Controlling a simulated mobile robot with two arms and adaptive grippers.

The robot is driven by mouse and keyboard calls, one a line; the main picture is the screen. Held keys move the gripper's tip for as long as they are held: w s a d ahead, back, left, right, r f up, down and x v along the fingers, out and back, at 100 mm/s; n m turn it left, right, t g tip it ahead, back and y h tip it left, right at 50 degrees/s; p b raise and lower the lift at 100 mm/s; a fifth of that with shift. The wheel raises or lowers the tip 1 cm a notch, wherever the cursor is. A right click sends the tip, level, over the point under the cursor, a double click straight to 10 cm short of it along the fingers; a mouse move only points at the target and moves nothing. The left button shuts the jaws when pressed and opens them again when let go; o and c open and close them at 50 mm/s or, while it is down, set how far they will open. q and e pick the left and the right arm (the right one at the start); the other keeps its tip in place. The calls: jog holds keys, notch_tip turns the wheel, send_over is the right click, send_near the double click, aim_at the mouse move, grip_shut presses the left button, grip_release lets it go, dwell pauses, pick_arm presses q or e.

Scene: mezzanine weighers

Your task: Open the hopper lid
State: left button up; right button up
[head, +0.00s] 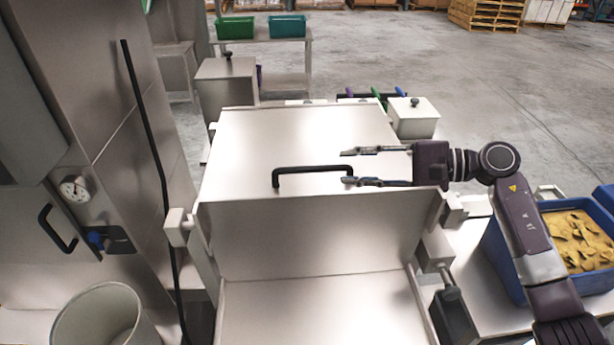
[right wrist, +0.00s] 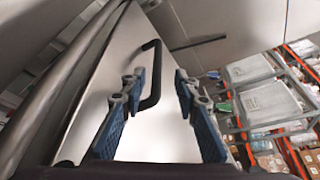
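The hopper lid (head: 300,135) is a broad steel panel at the middle of the head view, lying down over the hopper (head: 320,235). A black bar handle (head: 313,169) stands up near its front edge. My right gripper (head: 346,167) comes in from the right and is open, its two fingers pointing left at the handle's right end. In the right wrist view the handle (right wrist: 153,72) shows between the spread blue-padded fingers, closer to the left one. I see no grip on it. Inside the hopper is hidden. My left gripper is out of view.
A steel cabinet with a gauge (head: 75,188) stands close on the left, with a round bin (head: 98,318) below. A blue crate (head: 510,255) of yellowish pieces is at the right. A small lidded box (head: 413,122) stands behind the hopper's right side. Open floor lies beyond.

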aim_at(322, 168)
jog(key=shift+w+a+f, duration=0.1)
jog(key=shift+a+f, duration=0.1)
jog(key=shift+f, duration=0.15)
jog(key=shift+a, duration=0.25)
jog(key=p+x, duration=0.3)
jog(key=x, duration=0.3)
jog(key=shift+r, duration=0.15)
jog(key=shift+w+a+f+p, duration=0.3)
jog(key=shift+a+p, duration=0.1)
jog(key=shift+a, duration=0.1)
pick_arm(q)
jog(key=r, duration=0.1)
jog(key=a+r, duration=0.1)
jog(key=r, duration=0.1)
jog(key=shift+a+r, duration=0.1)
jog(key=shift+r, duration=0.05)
pick_arm(e)
jog(key=shift+s, duration=0.1)
grip_shut()
